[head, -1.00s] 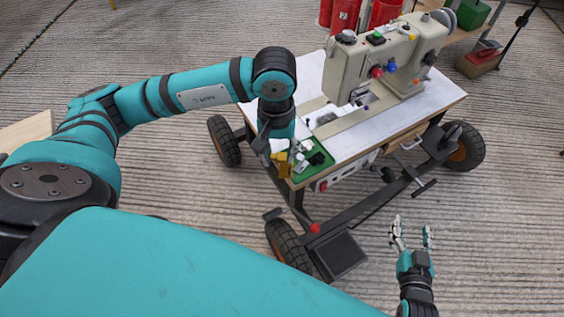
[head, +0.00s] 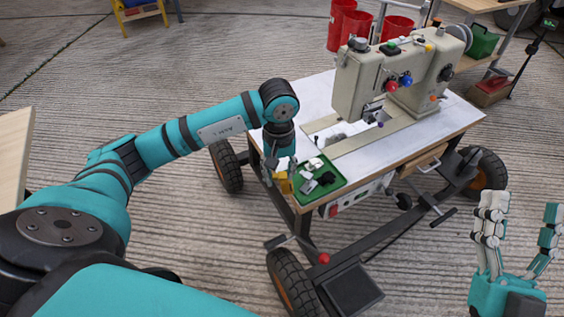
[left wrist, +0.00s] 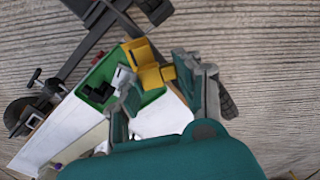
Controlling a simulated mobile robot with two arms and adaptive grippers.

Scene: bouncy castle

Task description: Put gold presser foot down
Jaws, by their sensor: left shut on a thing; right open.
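The gold presser foot (head: 284,185) is held in my left gripper (head: 281,167) at the left edge of the green tray (head: 334,188). The left wrist view shows the gold foot (left wrist: 146,60) between the fingers (left wrist: 158,84), beside the tray's edge (left wrist: 100,72). I cannot tell whether the foot touches the tray or table. Silver pieces (head: 309,186) and a black piece (head: 327,178) lie in the tray. My right gripper (head: 520,215) is open and empty at the lower right, away from the table.
A beige sewing machine (head: 360,85) stands on the white-topped wheeled table (head: 455,122), behind the tray. A red knob (head: 324,258) sticks up from the cart frame in front. Red bins (head: 352,30) stand behind. Concrete floor is open at left.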

